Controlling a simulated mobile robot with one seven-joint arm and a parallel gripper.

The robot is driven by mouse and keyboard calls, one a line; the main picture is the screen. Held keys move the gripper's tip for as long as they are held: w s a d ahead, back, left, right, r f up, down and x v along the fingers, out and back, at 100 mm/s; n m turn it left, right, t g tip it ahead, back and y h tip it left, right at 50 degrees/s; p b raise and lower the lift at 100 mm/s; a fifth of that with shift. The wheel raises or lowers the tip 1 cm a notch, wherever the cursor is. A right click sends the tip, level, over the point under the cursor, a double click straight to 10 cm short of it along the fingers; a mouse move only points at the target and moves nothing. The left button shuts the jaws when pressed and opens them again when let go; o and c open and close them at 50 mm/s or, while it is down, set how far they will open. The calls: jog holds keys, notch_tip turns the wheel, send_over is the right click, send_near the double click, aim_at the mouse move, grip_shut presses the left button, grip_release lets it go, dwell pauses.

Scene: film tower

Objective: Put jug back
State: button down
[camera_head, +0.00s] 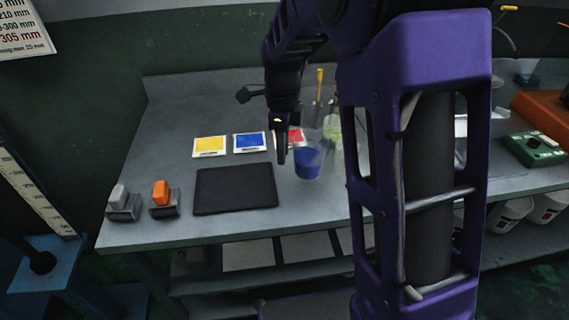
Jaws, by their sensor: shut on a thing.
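A clear jug (308,162) with blue contents is right of centre on the grey bench, to the right of a black mat. My gripper (282,156) points down at the jug's left side and is shut on it. The exact grip on the jug is too small to make out. I cannot tell whether the jug's base touches the bench.
Yellow (210,146), blue (250,142) and red (295,137) cards lie behind the black mat (235,189). A clear container with yellow-green contents (332,129) stands behind the jug. Grey (123,203) and orange (162,198) handled tools stand front left.

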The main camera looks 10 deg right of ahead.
jog(key=shift+f, duration=1.85)
jog(key=shift+b, duration=0.3)
jog(key=shift+f, duration=0.2)
jog(key=c, duration=0.7)
grip_release()
notch_tip(320, 180, up, 12)
jog(key=shift+r+p, duration=0.2)
jog(key=shift+p, duration=0.95)
